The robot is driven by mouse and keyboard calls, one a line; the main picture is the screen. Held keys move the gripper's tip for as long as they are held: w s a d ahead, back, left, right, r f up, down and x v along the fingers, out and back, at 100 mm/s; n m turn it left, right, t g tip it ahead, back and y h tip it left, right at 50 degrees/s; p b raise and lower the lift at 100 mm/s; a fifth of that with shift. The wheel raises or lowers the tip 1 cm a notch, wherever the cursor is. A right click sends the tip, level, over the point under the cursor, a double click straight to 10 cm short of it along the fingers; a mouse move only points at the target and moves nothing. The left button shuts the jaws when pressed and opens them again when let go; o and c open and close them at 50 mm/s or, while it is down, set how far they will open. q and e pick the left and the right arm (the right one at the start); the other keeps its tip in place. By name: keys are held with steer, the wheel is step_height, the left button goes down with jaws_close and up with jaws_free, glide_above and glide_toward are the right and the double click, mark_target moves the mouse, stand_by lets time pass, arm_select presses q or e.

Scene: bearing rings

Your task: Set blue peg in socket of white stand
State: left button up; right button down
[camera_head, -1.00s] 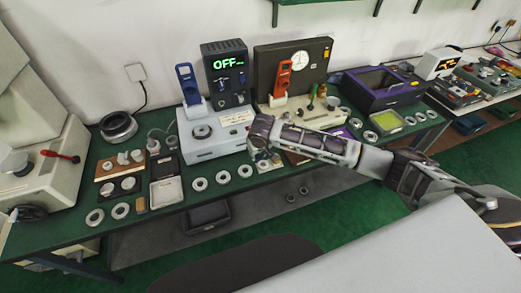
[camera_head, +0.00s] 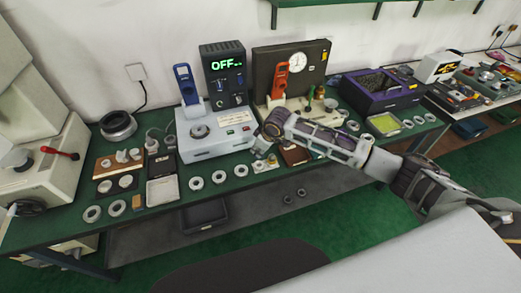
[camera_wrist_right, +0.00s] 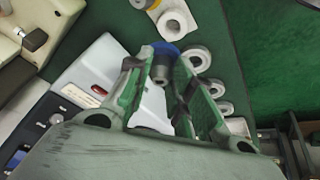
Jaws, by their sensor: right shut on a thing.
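My right gripper (camera_wrist_right: 157,85) is shut on the blue peg, seen in the right wrist view as a blue disc-like top (camera_wrist_right: 166,48) with a grey cylindrical part (camera_wrist_right: 160,72) between the fingers. In the head view the right gripper (camera_head: 262,150) hangs by the right end of the grey-white machine, and the peg is too small to make out. A white plate with a round ring-like part (camera_wrist_right: 173,22), apparently the white stand, lies just beyond the peg in the wrist view, apart from it. It also shows small in the head view (camera_head: 265,165). My left gripper is not in view.
The grey-white machine (camera_head: 215,140) stands beside the right gripper. Several bearing rings (camera_head: 220,177) lie along the bench's front edge. A blue device (camera_head: 186,82) and an orange device (camera_head: 281,78) stand in white holders behind. A brown block (camera_head: 295,154) lies right of the gripper.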

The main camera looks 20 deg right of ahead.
steer(key=shift+n, duration=0.3)
stand_by(0.4)
steer(key=shift+f, duration=0.15)
steer(key=shift+f+b, duration=1.6)
steer(key=shift+b, duration=0.7)
steer(key=shift+s+a+p, duration=0.1)
steer(key=shift+s+p, duration=0.05)
steer(key=shift+p, duration=0.55)
steer(key=shift+p, duration=0.55)
steer(key=shift+f, duration=1.8)
stand_by(1.1)
